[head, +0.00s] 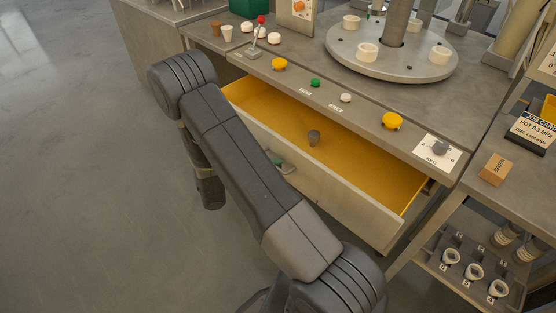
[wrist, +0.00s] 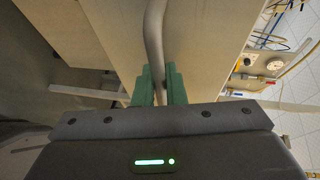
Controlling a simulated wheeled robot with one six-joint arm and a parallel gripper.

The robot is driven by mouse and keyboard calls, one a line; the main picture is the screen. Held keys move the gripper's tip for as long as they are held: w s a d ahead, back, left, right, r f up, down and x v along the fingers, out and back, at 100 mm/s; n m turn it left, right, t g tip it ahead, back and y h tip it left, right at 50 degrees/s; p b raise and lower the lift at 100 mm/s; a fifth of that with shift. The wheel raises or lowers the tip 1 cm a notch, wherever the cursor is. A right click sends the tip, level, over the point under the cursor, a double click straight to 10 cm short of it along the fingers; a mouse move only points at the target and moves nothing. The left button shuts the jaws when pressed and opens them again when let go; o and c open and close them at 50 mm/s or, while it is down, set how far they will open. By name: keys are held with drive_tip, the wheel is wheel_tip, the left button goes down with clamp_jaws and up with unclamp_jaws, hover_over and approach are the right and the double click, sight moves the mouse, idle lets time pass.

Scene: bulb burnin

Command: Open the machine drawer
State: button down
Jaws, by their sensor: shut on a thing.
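The machine drawer (head: 380,215) stands pulled out from under the machine's front panel, its yellow inside showing in the head view. My arm hides the left part of the drawer front.
The machine top carries a round turntable (head: 350,62) with several white cups. A side table (head: 470,185) with a brown block (head: 495,169) stands at right. The floor at left is clear.

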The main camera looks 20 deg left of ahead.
idle(0.3)
drive_tip(key=c, duration=1.5)
unclamp_jaws()
drive_tip(key=v, duration=1.3)
drive_tip(key=shift+s+a, duration=0.25)
drive_tip(key=shift+s, duration=0.1)
drive_tip(key=shift+r, duration=0.1)
drive_tip(key=x, duration=1.4)
drive_tip(key=shift+w, duration=0.2)
